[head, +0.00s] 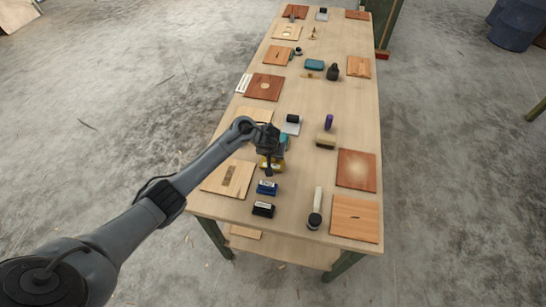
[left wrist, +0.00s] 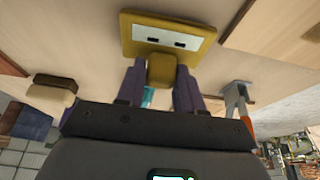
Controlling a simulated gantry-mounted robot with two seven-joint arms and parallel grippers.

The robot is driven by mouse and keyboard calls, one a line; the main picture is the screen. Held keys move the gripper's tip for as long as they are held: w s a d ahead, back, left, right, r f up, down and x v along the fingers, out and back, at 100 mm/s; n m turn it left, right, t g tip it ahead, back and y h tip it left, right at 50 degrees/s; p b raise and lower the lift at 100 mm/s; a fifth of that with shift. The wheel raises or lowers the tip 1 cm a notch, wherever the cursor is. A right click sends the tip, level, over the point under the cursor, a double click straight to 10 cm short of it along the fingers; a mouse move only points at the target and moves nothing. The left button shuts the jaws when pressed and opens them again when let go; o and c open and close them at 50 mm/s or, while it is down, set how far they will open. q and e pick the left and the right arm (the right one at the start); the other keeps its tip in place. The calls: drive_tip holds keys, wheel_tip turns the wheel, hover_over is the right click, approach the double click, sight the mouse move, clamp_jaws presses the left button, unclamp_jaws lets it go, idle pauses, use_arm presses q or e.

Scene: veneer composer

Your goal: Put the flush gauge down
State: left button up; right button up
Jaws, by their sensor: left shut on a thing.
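The flush gauge appears to be the yellow piece with a flat plate and a short stem in the left wrist view (left wrist: 168,37). Its plate has a white strip with two dark slots. My left gripper (left wrist: 160,82) is shut on its stem, one purple finger on each side. I cannot tell whether the plate touches the table. My right gripper is not in view.
A blue block (head: 267,187) and a black block (head: 263,209) stand just in front of the gripper. A light panel (head: 215,182) lies to its left. A brush (head: 315,208) and a brown-topped block (head: 326,141) are to the right. Bare table lies between.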

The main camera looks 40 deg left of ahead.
use_arm(q)
drive_tip(key=shift+f, duration=0.3)
drive_tip(key=o, duration=1.1)
